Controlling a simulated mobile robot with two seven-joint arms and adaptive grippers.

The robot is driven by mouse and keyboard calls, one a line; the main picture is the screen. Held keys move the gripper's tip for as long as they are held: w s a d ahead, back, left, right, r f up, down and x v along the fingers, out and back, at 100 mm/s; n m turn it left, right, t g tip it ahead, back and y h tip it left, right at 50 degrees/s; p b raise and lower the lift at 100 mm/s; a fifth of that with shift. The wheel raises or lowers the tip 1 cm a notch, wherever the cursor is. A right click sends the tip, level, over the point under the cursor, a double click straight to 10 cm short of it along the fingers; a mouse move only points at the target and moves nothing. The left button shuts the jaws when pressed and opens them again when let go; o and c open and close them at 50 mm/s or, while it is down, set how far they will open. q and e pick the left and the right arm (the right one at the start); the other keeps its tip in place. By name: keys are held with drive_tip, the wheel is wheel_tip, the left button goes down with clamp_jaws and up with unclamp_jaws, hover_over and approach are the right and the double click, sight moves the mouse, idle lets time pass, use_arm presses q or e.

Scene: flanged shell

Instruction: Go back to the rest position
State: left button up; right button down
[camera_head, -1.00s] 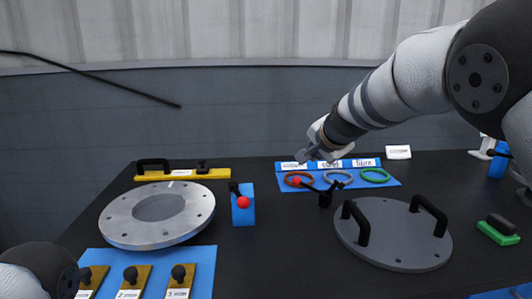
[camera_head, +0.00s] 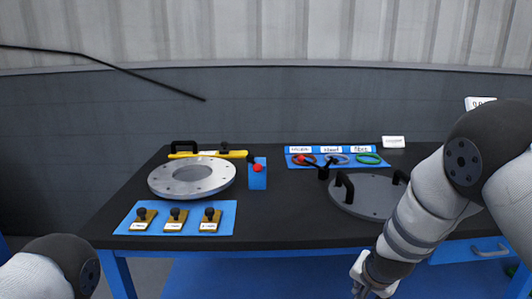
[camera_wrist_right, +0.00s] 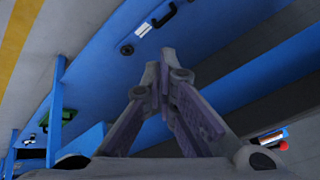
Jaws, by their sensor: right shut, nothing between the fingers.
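My right gripper (camera_head: 368,284) is at the bottom of the head view, in front of the table's front edge and low down. In the right wrist view my right gripper (camera_wrist_right: 163,85) is shut, its fingertips together with nothing between them. My left arm shows at the lower left of the head view; its gripper is out of view. The grey flanged ring (camera_head: 191,176) lies on the table at the left. The dark round cover with two handles (camera_head: 358,194) lies at the right, partly hidden behind my right arm.
The black table top (camera_head: 285,215) has free room in its middle. A blue mat (camera_head: 223,230) with three labelled knobbed pieces is at the front left. Another blue mat (camera_head: 380,164) with three coloured rings is at the back. A yellow bar (camera_head: 230,155) lies behind the flange.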

drive_tip(key=s+d+f+n+g, duration=0.1)
drive_tip(key=s+f, duration=0.3)
drive_tip(key=s, duration=0.4)
drive_tip(key=s+f+n+g, duration=0.2)
drive_tip(key=s+f, duration=0.3)
drive_tip(key=s, duration=0.3)
drive_tip(key=s+d+f+n+g, duration=0.1)
drive_tip(key=s+f, duration=0.3)
drive_tip(key=s, duration=0.4)
drive_tip(key=s+a+n+g+y, duration=0.1)
drive_tip(key=s+a+n+g, duration=0.1)
drive_tip(key=s, duration=2.1)
drive_tip(key=shift+s+r+n+g, duration=0.4)
drive_tip(key=shift+n+g, duration=0.5)
drive_tip(key=shift+g, duration=0.3)
